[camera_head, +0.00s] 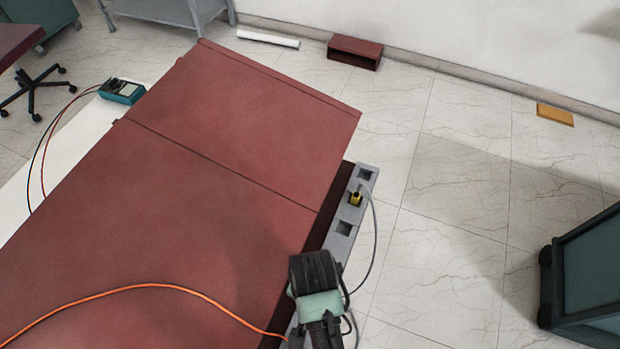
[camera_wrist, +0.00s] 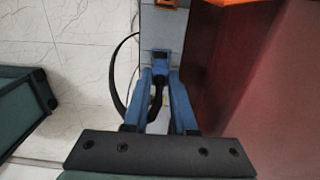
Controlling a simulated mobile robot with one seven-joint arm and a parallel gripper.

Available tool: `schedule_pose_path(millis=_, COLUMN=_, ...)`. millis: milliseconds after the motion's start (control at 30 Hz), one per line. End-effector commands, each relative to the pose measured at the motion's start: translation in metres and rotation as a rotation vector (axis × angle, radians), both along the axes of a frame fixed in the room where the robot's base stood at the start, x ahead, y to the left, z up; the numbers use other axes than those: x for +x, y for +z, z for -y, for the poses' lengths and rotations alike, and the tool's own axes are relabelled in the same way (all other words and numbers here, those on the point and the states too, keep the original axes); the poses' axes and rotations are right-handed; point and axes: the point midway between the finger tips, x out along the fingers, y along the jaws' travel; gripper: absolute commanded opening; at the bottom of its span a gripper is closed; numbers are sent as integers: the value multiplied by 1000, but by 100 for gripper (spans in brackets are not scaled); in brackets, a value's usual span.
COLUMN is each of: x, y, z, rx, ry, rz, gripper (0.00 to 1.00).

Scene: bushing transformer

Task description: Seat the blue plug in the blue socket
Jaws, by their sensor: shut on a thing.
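In the wrist view the two blue-tinted fingers of my gripper (camera_wrist: 161,78) are closed around the blue plug (camera_wrist: 160,68). The plug's front end points at the grey socket strip (camera_wrist: 157,23), close to it. A dark cable trails back from the plug between the fingers. The blue socket cannot be made out clearly; the plug and fingers cover that spot, and I cannot tell how far the plug is in. In the head view my gripper (camera_head: 315,275) is over the near part of the grey strip (camera_head: 357,207) and hides the plug.
The red cabinet (camera_head: 190,180) stands beside the strip. An orange cable (camera_head: 150,286) crosses its top. A green cart (camera_head: 590,270) stands at right, with clear floor between.

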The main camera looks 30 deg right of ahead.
Motion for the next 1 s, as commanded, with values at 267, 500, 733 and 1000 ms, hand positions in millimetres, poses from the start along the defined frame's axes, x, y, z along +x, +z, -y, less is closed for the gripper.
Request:
schedule_pose_path(millis=267, x=0, y=-35, z=-1, rx=1, ry=3, rz=-2, gripper=0)
schedule_pose_path(millis=500, x=0, y=-43, z=-1, rx=1, ry=3, rz=1, gripper=0)
schedule_pose_path(millis=733, x=0, y=-46, z=0, rx=1, ry=4, rz=1, gripper=0)
schedule_pose_path(millis=1000, x=0, y=-45, z=0, rx=1, ry=4, rz=1, gripper=55)
